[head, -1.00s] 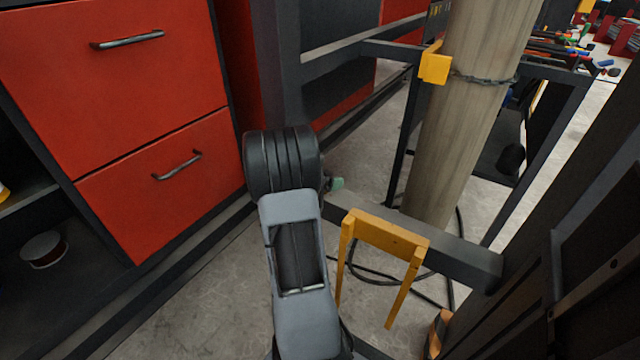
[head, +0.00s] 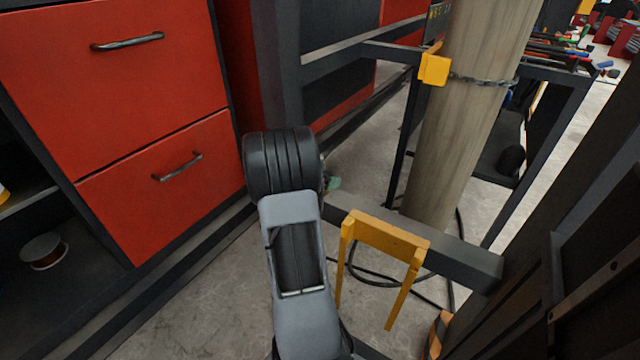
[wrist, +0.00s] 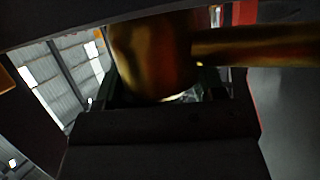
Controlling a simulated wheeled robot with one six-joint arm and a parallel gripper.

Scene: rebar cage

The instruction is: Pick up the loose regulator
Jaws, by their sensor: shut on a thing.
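The regulator (wrist: 152,55) fills the upper middle of the wrist view as a brass body, with a brass stem running off to the right. My gripper (wrist: 165,105) shows there as dark parts below and around the body, and it is shut on the regulator. The fingertips are mostly hidden by the dark block in front and by shadow. In the head view my own arm hides the gripper and most of what it holds. Only a small pale green piece (head: 333,184) shows past the arm's right side; I cannot tell for sure whether it belongs to the regulator.
Red drawers (head: 165,185) stand at left. A yellow bracket (head: 385,238) is on the dark frame bar (head: 460,258) just right of my arm. A chained grey cylinder (head: 465,120) stands behind, with black hose on the floor. Bare concrete shows at lower left.

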